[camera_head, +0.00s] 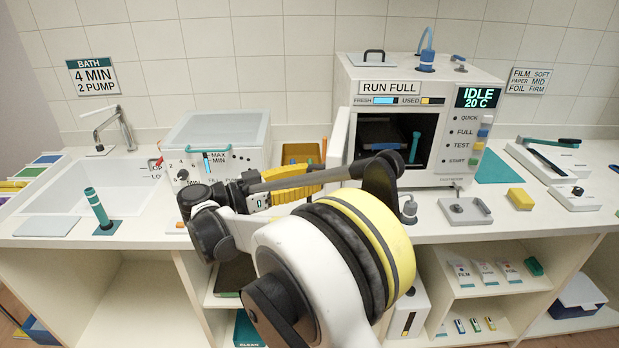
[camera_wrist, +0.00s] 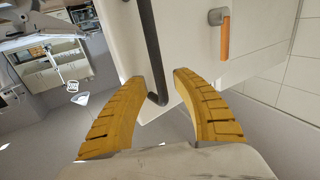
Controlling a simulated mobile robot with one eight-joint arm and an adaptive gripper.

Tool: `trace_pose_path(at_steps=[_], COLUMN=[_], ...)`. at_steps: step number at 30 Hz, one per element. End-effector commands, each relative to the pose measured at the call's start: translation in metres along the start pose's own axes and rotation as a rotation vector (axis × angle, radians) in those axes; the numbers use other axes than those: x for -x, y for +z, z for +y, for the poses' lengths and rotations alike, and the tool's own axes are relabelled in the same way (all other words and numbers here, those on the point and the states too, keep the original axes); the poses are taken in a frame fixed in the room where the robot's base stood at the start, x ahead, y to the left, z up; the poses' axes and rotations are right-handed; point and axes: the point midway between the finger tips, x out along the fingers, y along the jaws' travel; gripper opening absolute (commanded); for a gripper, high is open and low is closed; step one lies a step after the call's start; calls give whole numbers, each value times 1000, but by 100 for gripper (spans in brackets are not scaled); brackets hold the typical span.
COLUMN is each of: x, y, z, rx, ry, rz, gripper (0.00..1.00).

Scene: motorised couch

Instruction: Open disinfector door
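The disinfector (camera_head: 455,165) is the white box at the back right, with its display reading IDLE 20 C. Its dark chamber is uncovered at the front. The door (camera_head: 338,145) stands swung out at the chamber's left side, seen nearly edge-on. My gripper (camera_head: 318,172) is left of the door, partly hidden by my arm. In the wrist view, my yellow fingers (camera_wrist: 158,82) are apart, with the lower bend of a dark bar handle (camera_wrist: 148,45) between or just beyond them. The handle is on a white panel. Contact with the fingers cannot be told.
A grey pad fixture (camera_head: 466,210) and a yellow block (camera_head: 520,198) lie on the counter at right. An orange piece (camera_wrist: 225,38) shows beside the handle.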

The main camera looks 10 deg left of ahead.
Motion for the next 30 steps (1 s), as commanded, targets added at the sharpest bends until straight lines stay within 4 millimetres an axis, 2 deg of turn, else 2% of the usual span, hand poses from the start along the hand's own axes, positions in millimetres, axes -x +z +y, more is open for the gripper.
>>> trace_pose_path(at_steps=[5, 8, 15, 21, 25, 30], x=[8, 24, 78, 111, 119, 121], y=[0, -1, 0, 0, 0, 0], z=[-1, -1, 0, 0, 0, 0], rx=[0, 0, 0, 0, 0, 0], ry=[-2, -4, -4, -3, -2, -1], rz=[1, 1, 0, -1, -1, -1], gripper=[34, 34, 34, 34, 34, 34])
